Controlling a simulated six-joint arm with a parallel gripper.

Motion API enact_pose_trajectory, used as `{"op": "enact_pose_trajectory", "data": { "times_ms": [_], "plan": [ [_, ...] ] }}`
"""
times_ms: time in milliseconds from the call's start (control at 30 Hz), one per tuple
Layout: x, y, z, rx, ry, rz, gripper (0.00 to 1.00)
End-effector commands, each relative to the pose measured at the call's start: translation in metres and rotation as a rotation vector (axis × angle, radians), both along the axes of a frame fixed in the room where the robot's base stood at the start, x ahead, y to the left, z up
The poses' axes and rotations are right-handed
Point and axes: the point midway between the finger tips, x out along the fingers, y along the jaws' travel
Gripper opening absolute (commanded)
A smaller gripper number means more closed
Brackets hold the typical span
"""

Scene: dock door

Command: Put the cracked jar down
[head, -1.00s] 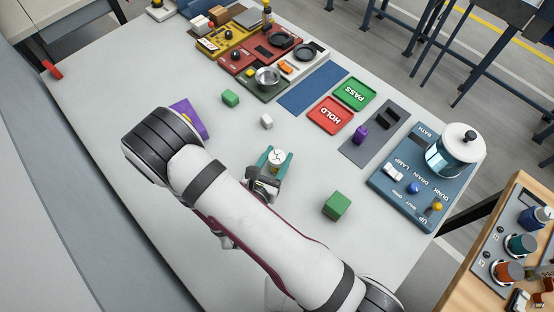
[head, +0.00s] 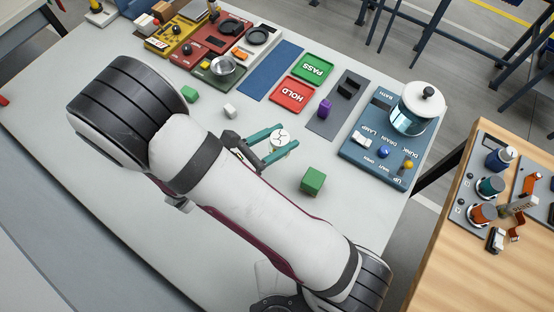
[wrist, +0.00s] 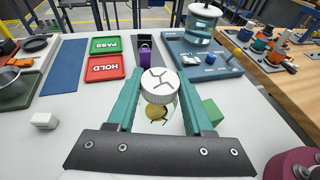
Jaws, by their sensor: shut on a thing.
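The cracked jar (head: 280,137) has a white lid with dark crack lines, and it also shows in the wrist view (wrist: 160,86). Its clear body below the lid holds something yellowish, with a dark crack line on it. My gripper (head: 276,143) has two long teal fingers, one on each side of the jar, and is shut on it. In the wrist view my gripper (wrist: 160,100) holds the jar upright between the fingers. I cannot tell whether the jar's base touches the table.
Near the jar are a green cube (head: 313,181), a purple object (head: 324,109), a red HOLD tray (head: 293,96) and a green PASS tray (head: 313,70). A blue panel (head: 350,150) carries a glass tank (head: 415,112). A small white cube (head: 229,111) lies to the left. Bare table surrounds the jar.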

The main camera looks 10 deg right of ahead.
Motion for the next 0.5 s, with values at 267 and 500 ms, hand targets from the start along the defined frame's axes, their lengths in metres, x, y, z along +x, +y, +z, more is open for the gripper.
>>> {"op": "enact_pose_trajectory", "data": {
  "times_ms": [267, 500],
  "plan": [
    [-0.005, -0.002, -0.061, -0.001, 0.006, -0.037, 0.00],
    [-0.005, -0.002, -0.079, 0.002, 0.003, -0.035, 0.00]
  ]
}}
